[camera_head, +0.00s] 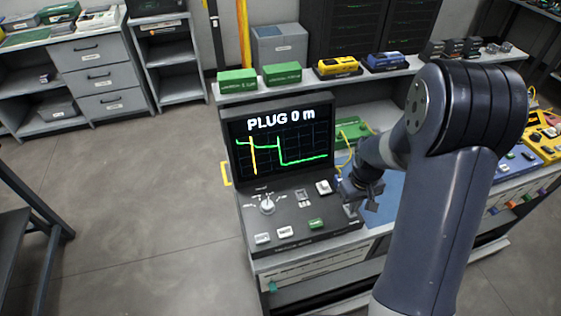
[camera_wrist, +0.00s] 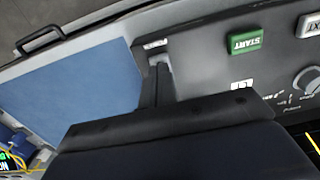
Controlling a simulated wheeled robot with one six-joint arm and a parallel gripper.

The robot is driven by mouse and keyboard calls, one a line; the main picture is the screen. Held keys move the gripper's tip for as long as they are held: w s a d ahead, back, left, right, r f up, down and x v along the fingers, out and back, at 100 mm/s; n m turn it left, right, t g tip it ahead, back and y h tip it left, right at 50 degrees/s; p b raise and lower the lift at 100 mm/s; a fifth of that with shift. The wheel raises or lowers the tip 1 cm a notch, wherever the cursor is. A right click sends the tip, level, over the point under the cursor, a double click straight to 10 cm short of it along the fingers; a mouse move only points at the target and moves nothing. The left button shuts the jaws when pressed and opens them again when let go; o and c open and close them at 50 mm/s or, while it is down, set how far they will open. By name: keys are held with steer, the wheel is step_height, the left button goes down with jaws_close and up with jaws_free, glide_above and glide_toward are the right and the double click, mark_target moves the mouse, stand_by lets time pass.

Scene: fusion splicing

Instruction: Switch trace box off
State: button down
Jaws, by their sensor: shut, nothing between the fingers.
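The trace box (camera_head: 292,222) is a dark console with a lit screen (camera_head: 280,140) reading "PLUG 0 m" over a green trace and a yellow line. Its panel holds a rotary knob (camera_head: 267,207), white buttons and a green button (camera_head: 317,224), marked START in the wrist view (camera_wrist: 245,40). My gripper (camera_head: 352,208) is at the panel's right edge in the head view. In the wrist view my gripper (camera_wrist: 160,66) is shut and empty, its tips close to the panel edge by a small white label (camera_wrist: 155,44). Contact cannot be told. No power switch is clearly visible; the fingers may cover it.
A blue mat (camera_wrist: 75,75) lies beside the box on the bench. A shelf (camera_head: 310,84) behind carries green, yellow and blue devices. A blue tray and a yellow case (camera_head: 542,140) stand at the right. Open floor (camera_head: 130,200) lies to the left.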

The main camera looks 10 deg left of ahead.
steer(key=shift+f+b, duration=0.85)
steer(key=shift+f, duration=0.15)
stand_by(0.7)
steer(key=shift+r, duration=0.2)
steer(key=shift+r+p, duration=2.5)
steer(key=shift+r, duration=0.9)
steer(key=shift+f, duration=0.1)
step_height(320, 180, down, 7)
steer(key=b, duration=0.5)
